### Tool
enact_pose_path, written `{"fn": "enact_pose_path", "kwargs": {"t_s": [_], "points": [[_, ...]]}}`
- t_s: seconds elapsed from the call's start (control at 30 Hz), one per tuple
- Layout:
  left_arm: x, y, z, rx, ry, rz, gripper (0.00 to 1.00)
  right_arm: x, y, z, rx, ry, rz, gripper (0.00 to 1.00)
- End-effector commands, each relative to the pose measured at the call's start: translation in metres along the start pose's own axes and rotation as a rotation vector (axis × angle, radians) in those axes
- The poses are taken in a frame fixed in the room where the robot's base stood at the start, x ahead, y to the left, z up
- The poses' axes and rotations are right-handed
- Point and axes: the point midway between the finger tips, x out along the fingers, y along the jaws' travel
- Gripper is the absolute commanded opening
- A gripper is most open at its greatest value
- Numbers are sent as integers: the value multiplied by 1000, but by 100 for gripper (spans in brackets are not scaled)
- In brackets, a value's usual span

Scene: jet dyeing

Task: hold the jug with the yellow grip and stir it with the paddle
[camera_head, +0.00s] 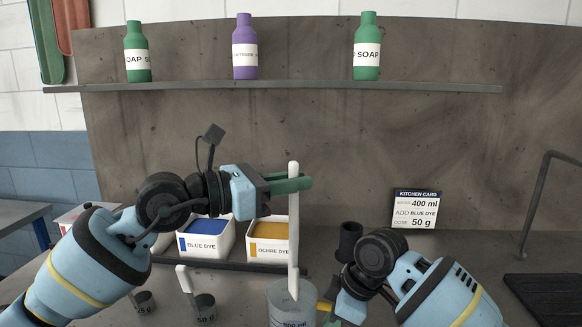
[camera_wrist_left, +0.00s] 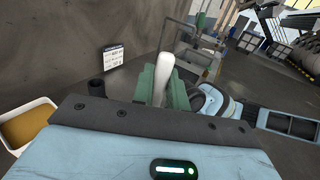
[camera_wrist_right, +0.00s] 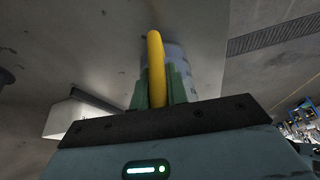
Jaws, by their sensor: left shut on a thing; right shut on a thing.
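The clear jug (camera_head: 288,306), marked 800 ml, stands at the bottom centre of the head view. Its yellow grip (camera_head: 325,306) is on its right side. My right gripper (camera_wrist_right: 157,95) is shut on the yellow grip, seen in the right wrist view. My left gripper (camera_head: 294,184) is shut on the white paddle (camera_head: 293,225), near its top. The paddle is nearly upright and its lower end is inside the jug. The left wrist view shows the paddle's top (camera_wrist_left: 163,75) between the green fingers. The jug's bottom is cut off in the head view.
White bins of blue dye (camera_head: 206,245) and ochre dye (camera_head: 268,245) stand behind the jug. A kitchen card (camera_head: 416,208) stands at the back right. Bottles stand on a shelf (camera_head: 300,87) above.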

Motion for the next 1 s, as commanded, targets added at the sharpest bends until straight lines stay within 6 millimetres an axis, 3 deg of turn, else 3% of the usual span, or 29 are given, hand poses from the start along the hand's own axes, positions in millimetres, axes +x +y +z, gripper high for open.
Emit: {"fn": "enact_pose_path", "kwargs": {"t_s": [1.0], "points": [[1,0,-88,-3,0,0,0,2,0,1,1,-3,-1,0]]}}
